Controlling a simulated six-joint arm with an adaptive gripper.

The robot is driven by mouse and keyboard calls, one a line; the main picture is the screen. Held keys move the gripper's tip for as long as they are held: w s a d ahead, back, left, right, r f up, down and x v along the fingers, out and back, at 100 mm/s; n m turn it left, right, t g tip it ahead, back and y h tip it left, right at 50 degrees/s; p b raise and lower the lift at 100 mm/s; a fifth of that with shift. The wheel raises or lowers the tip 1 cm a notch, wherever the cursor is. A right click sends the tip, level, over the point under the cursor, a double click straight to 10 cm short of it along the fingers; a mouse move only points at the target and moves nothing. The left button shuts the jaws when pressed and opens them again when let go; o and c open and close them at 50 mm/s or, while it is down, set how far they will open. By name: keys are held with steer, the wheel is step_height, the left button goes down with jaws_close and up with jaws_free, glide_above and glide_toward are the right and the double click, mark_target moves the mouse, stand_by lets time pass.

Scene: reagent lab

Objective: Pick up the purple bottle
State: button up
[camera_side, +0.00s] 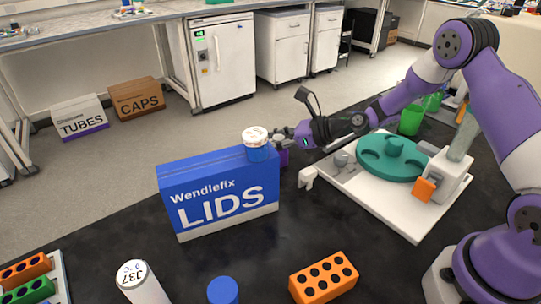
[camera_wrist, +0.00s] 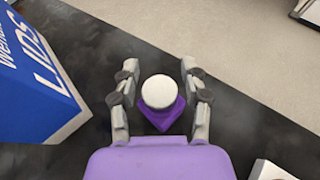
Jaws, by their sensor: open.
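The purple bottle (camera_wrist: 165,117) has a round white cap and stands on the dark bench in the wrist view. My gripper (camera_wrist: 159,72) is open, with one finger on each side of the bottle. Gaps show between the fingers and the cap, so they do not appear to touch it. In the side view, my gripper (camera_side: 280,141) reaches in from the right behind the blue box.
The blue LIDS box (camera_side: 225,195) stands close to the left. A white board with a green disc (camera_side: 375,168) lies to the right. An orange rack (camera_side: 323,278) is in front.

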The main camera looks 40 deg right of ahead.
steer(key=shift+w+a+f, duration=0.1)
steer(key=shift+w+a, duration=0.1)
steer(key=shift+w, duration=0.05)
jaws_close()
